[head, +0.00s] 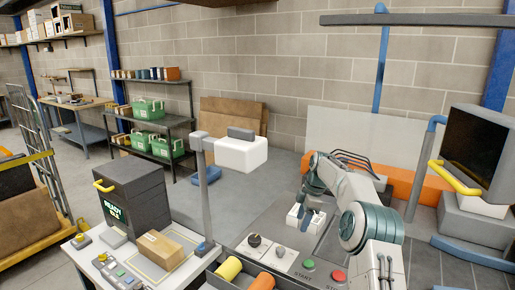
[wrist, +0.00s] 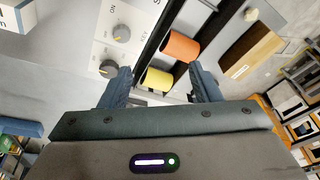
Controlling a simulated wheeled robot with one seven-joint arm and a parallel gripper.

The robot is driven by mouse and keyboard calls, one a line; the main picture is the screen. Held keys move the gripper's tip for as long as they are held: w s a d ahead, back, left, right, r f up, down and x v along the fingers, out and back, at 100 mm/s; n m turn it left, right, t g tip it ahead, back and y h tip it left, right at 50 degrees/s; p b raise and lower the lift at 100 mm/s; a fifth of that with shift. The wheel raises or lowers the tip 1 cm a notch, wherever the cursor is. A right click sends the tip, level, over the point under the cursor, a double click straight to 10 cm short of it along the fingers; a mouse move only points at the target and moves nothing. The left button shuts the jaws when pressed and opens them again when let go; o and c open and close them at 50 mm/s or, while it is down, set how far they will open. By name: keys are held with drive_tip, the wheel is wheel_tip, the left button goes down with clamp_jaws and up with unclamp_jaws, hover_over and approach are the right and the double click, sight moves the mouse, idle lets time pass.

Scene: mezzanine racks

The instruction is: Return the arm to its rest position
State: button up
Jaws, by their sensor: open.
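My arm reaches forward from the lower right of the head view and bends down at the wrist. My gripper (head: 306,217) hangs above the far side of the control panel, beside a small white box-like part. In the wrist view my gripper (wrist: 160,88) has its two dark fingers spread wide with nothing between them. A yellow cylinder (wrist: 157,79) and an orange cylinder (wrist: 181,45) show beyond the fingers, lying in a dark tray. I cannot tell the exact height of the fingers above the surface below.
The head view shows the yellow cylinder (head: 229,268), orange cylinder (head: 262,282), green button (head: 309,264) and red button (head: 338,276) near my arm. A cardboard box (head: 160,250) and a post-mounted white unit (head: 241,154) stand left. A monitor (head: 470,150) stands right.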

drive_tip(key=s+a+r+m+t+h+b, duration=0.15)
drive_tip(key=s+r+m, duration=0.35)
drive_tip(key=s, duration=0.5)
drive_tip(key=s+a+r+m+t+h+b, duration=0.15)
drive_tip(key=s+r+m, duration=0.25)
drive_tip(key=s+r, duration=0.45)
drive_tip(key=s+d+f+m, duration=0.1)
drive_tip(key=s+f+m, duration=0.3)
drive_tip(key=s, duration=0.8)
drive_tip(key=s+f+m+t+b, duration=0.1)
drive_tip(key=s+f+m, duration=0.4)
drive_tip(key=s, duration=0.8)
drive_tip(key=shift+d+b, duration=0.3)
drive_tip(key=shift+d, duration=0.05)
